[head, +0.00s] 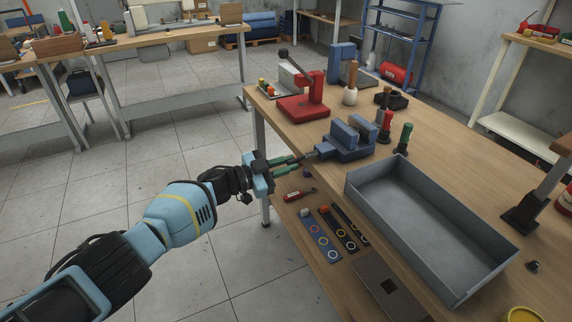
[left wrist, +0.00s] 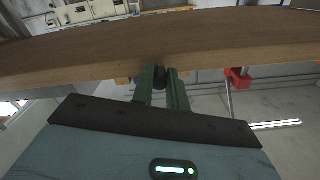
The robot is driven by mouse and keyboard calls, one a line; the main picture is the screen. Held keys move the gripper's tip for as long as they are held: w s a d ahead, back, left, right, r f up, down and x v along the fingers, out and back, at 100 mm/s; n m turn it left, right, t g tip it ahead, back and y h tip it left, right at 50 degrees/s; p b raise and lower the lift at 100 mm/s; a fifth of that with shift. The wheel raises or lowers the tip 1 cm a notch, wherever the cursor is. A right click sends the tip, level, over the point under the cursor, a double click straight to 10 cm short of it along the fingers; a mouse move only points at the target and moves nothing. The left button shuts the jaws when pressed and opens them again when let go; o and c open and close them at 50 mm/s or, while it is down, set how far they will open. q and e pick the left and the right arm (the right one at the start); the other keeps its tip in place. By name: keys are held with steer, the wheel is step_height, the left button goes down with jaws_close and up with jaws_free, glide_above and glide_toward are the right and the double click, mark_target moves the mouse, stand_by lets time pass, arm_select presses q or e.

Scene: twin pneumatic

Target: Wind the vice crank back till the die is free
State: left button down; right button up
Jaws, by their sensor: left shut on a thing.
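The blue-grey vice (head: 348,140) stands on the wooden bench, its screw end pointing left toward my left gripper. My left gripper (head: 296,161), with green fingers, is at that screw end, by the bench's left edge. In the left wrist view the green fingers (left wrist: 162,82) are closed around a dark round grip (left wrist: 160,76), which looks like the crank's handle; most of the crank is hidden. I cannot make out the die between the vice jaws. My right gripper is in neither view.
A grey open tray (head: 428,220) lies right of the vice. A red press (head: 303,108) stands behind it, and green- and red-handled tools (head: 403,138) stand close on its right. A red tool (head: 299,194) and strips with coloured rings (head: 320,236) lie in front.

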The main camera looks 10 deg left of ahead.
arm_select(q)
steer(key=c, duration=1.4)
jaws_free()
steer(key=shift+a, duration=0.1)
steer(key=shift+s+a, duration=0.2)
steer(key=p+v, duration=0.3)
steer(key=v, duration=0.4)
steer(key=shift+s, duration=0.1)
